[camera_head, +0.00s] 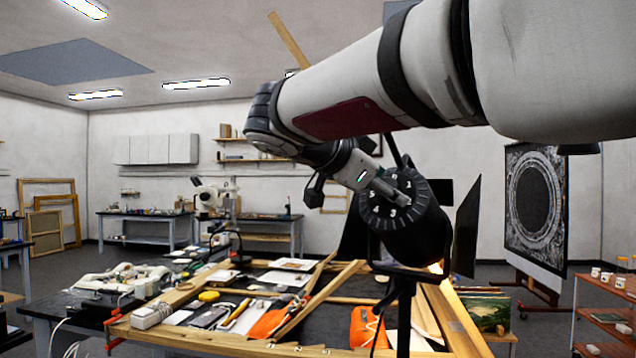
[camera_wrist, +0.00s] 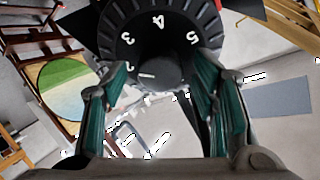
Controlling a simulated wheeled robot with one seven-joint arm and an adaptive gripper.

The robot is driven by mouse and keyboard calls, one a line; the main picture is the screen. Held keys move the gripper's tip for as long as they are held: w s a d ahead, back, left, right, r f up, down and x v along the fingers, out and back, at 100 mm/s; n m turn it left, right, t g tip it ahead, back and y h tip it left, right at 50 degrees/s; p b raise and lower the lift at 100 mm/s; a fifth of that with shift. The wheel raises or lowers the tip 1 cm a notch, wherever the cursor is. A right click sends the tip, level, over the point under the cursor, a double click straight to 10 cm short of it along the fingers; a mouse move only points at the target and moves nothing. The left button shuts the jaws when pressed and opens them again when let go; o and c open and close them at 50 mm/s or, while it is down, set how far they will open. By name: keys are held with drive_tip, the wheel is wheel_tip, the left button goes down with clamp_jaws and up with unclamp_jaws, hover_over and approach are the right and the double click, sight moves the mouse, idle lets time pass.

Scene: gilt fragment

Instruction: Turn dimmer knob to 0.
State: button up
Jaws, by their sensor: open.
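The dimmer knob (camera_wrist: 157,72) is a small dark grey cylinder with a short white line on its end. It sits at the middle of a black numbered dial (camera_wrist: 158,30) on the back of a black stage lamp. The dial also shows in the head view (camera_head: 408,213). In the wrist view 3, 4 and 5 are readable and a 2 is partly visible; the line lies nearly level. My gripper (camera_wrist: 160,88) is open, with its teal-padded fingers on either side of the knob. I cannot tell whether they touch it. In the head view my gripper (camera_head: 378,188) hides the knob.
The lamp stands on a black post (camera_head: 404,310) with flaps (camera_head: 466,228) at its right. Below is a cluttered workbench (camera_head: 180,338) with wooden strips, orange cloths and tools. A framed dark panel (camera_head: 536,205) stands at right.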

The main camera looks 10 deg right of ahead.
drive_tip(key=shift+d, duration=0.1)
drive_tip(key=c, duration=1.2)
drive_tip(key=shift+o, duration=0.2)
drive_tip(key=shift+w+f+n, duration=0.1)
drive_tip(key=shift+n, duration=0.2)
